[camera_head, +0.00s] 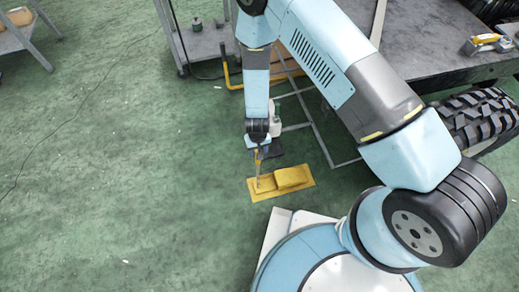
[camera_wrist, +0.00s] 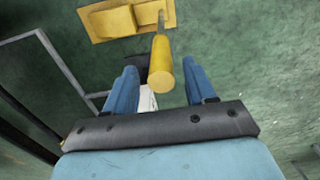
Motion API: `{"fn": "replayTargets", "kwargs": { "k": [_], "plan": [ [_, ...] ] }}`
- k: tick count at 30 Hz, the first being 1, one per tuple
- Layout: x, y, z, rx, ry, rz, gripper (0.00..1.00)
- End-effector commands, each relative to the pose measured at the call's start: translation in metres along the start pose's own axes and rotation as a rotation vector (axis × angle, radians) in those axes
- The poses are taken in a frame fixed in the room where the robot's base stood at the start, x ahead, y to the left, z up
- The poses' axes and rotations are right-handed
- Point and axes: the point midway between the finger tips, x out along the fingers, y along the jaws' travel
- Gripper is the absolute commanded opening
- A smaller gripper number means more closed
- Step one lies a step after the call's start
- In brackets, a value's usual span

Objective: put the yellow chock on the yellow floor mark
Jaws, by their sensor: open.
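The yellow chock (camera_head: 292,177) rests on the yellow floor mark (camera_head: 252,196), a flat rectangle whose edges show around it. A thin rod rises from the chock's left part in the head view to a thick yellow grip (camera_wrist: 161,62). The chock (camera_wrist: 112,21) and mark (camera_wrist: 165,14) also show at the top of the wrist view, cut by its edge. My gripper (camera_head: 258,152) is above the chock's left part, pointing down. In the wrist view my gripper (camera_wrist: 160,78) is open, its blue fingers on either side of the grip with gaps showing.
A grey workbench (camera_head: 435,50) with a metal frame stands to the right, a large tyre (camera_head: 480,115) beside it. A pale bottle (camera_head: 275,125) stands just behind my gripper. A cart (camera_head: 200,42) is at the back. Green floor is clear to the left.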

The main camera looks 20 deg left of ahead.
Motion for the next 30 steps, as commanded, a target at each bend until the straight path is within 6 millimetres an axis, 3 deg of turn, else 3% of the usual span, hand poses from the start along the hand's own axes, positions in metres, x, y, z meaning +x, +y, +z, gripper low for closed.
{"fn": "replayTargets", "kwargs": {
  "k": [7, 21, 30],
  "plan": [
    [-0.016, 0.0, -0.001, 0.0, 0.001, -0.001, 0.55],
    [-0.087, 0.0, -0.001, -0.002, 0.003, 0.0, 0.55],
    [-0.116, 0.0, 0.0, 0.0, 0.001, 0.0, 0.55]
  ]
}}
